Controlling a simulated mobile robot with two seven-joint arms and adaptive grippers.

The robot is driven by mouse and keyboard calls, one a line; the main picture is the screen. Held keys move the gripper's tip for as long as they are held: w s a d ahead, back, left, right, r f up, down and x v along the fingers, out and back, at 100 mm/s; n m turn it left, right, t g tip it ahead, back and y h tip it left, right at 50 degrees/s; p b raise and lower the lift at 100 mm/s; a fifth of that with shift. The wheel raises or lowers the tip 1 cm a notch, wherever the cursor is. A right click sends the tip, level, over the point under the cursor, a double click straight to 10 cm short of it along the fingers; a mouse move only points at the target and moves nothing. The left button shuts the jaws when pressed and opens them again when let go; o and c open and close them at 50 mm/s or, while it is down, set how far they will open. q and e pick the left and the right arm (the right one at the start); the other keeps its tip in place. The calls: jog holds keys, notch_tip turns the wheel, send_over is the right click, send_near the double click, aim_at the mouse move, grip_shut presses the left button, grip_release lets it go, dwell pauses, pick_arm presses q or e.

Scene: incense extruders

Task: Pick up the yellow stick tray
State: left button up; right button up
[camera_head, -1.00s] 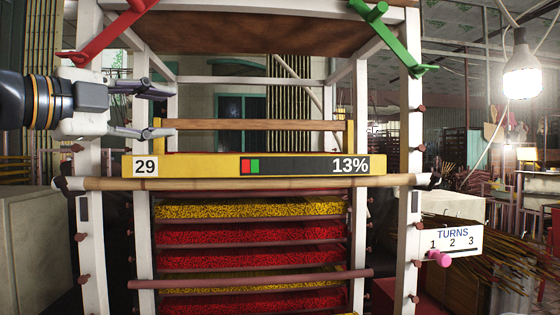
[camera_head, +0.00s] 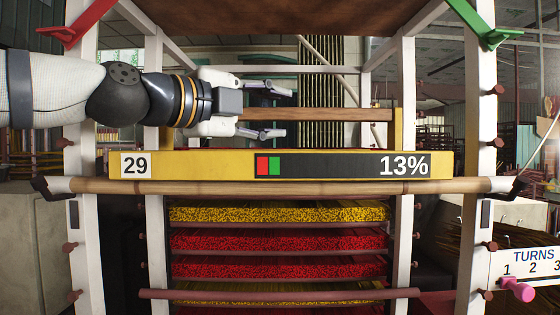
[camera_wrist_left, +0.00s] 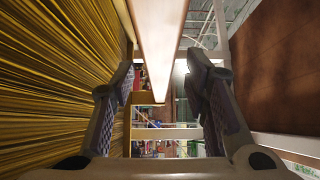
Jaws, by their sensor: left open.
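The yellow stick tray (camera_head: 215,165) sits level in the white rack, its front panel showing "29", a red and a green block and "13%". A wooden bar (camera_head: 330,115) runs above it, ending at a yellow post on the right. In the left wrist view the tray's yellow sticks (camera_wrist_left: 55,75) fill the left side. My left gripper (camera_head: 284,112) points right above the tray panel, open and empty. Its fingers lie above and below the bar's height; the bar (camera_wrist_left: 160,40) also shows between them in the wrist view. Contact is not visible. My right gripper is out of view.
A pale roller (camera_head: 280,186) crosses the rack's front below the panel. Red trays (camera_head: 280,242) and another yellow one (camera_head: 280,213) are stacked lower. Red (camera_head: 78,22) and green (camera_head: 483,25) brackets are on the posts. A TURNS box (camera_head: 530,267) hangs right.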

pick_arm(q)
jog(key=x, duration=0.2)
jog(key=shift+w+d, duration=0.2)
jog(key=shift+w, duration=0.05)
jog(key=shift+s+a, duration=0.1)
jog(key=c, duration=0.3)
grip_shut()
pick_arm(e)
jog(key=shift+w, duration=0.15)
pick_arm(q)
jog(key=shift+r, duration=0.1)
notch_tip(320, 180, up, 9)
jog(key=shift+r+b, duration=0.25)
jog(key=shift+b, duration=0.2)
jog(key=shift+r, duration=0.25)
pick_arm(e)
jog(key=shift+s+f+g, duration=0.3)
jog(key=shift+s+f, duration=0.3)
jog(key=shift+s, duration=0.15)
